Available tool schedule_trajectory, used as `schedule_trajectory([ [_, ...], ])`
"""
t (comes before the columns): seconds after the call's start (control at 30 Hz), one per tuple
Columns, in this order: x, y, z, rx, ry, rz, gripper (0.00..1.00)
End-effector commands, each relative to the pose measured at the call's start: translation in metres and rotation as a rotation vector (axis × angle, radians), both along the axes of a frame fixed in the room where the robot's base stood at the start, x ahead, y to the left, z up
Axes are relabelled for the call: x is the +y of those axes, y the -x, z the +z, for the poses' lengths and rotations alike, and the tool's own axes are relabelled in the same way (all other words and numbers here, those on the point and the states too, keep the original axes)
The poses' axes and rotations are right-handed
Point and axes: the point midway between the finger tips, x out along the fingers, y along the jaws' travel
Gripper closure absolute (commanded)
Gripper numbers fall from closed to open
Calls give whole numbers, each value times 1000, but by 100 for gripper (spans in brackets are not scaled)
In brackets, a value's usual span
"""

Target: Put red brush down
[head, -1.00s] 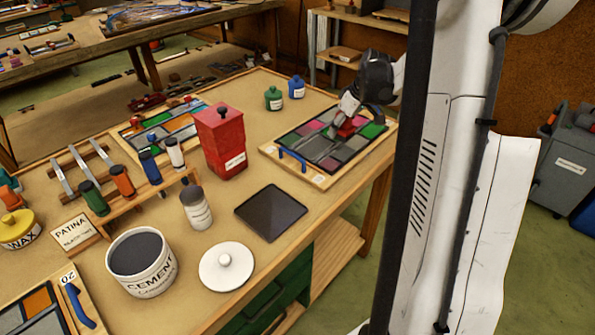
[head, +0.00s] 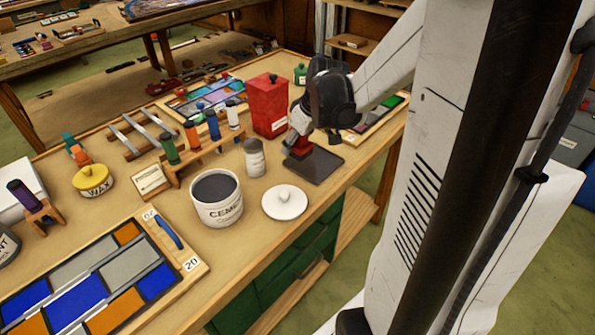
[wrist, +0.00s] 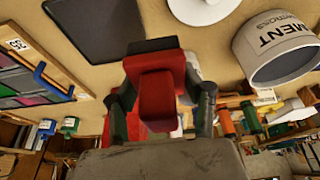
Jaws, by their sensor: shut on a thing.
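The red brush (head: 296,151) is held in my gripper (head: 300,142) above the left part of the dark square pad (head: 322,166). In the wrist view the brush (wrist: 158,98) shows a red body with a dark strip at its far end, between the two fingers of my gripper (wrist: 160,90). Green, orange, blue and white brushes stand in a wooden rack (head: 188,172) to the left. Whether the red brush touches the pad cannot be told.
The red canister (head: 268,104) stands close behind my gripper. The grey-capped bottle (head: 255,160), cement tub (head: 217,200) and white lid (head: 285,203) stand to the left and in front. A leaded panel (head: 385,118) lies at the right.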

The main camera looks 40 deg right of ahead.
Motion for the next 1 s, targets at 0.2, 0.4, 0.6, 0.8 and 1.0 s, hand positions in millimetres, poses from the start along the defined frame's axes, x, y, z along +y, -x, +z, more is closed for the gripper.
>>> schedule_trajectory([
  [0.2, -2, 2, -4, 0, 0, -6, 79],
  [0.4, -30, -9, -22, 0, -1, -7, 79],
  [0.6, -62, -20, -43, 0, 0, -6, 79],
  [0.8, -91, -32, -61, 0, 0, -5, 79],
  [1.0, -103, -36, -69, -1, 0, -5, 79],
])
